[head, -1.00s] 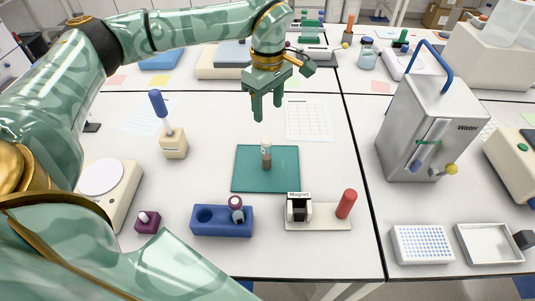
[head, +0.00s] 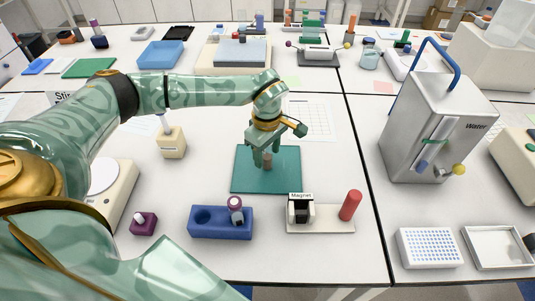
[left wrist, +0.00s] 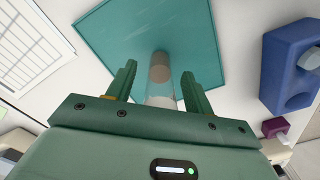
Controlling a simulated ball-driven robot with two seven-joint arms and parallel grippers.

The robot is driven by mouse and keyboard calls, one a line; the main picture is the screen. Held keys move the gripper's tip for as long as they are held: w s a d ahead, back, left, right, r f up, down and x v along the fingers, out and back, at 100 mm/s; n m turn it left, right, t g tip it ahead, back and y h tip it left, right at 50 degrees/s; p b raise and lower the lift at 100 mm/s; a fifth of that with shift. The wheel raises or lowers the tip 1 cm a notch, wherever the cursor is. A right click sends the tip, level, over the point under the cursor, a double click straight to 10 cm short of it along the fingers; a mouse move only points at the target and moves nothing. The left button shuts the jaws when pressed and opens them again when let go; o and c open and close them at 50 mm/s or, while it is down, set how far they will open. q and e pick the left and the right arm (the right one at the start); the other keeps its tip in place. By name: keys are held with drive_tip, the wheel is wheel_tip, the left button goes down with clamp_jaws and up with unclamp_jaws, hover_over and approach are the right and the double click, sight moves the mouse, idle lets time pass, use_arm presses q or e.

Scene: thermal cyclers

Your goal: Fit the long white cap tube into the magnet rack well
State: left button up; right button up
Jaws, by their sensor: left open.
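The long white cap tube (left wrist: 159,74), clear with brown contents, stands upright on a teal mat (head: 285,182). My left gripper (head: 265,155) is open and low over the mat. In the left wrist view its fingers (left wrist: 159,78) are on either side of the tube, with gaps to both. The magnet rack (head: 334,226) is a cream base with a black block labelled Magnet (head: 300,209) and a red cylinder (head: 350,205). My right gripper is out of view.
A beige holder (head: 171,145) stands left of the mat. A grey Water unit (head: 430,130) is at right. Bare table lies between mat and rack.

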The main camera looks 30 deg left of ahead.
use_arm(q)
drive_tip(key=shift+f, duration=0.15)
drive_tip(key=shift+c, duration=0.3)
drive_tip(key=c, duration=1.1)
drive_tip(key=shift+o, duration=0.2)
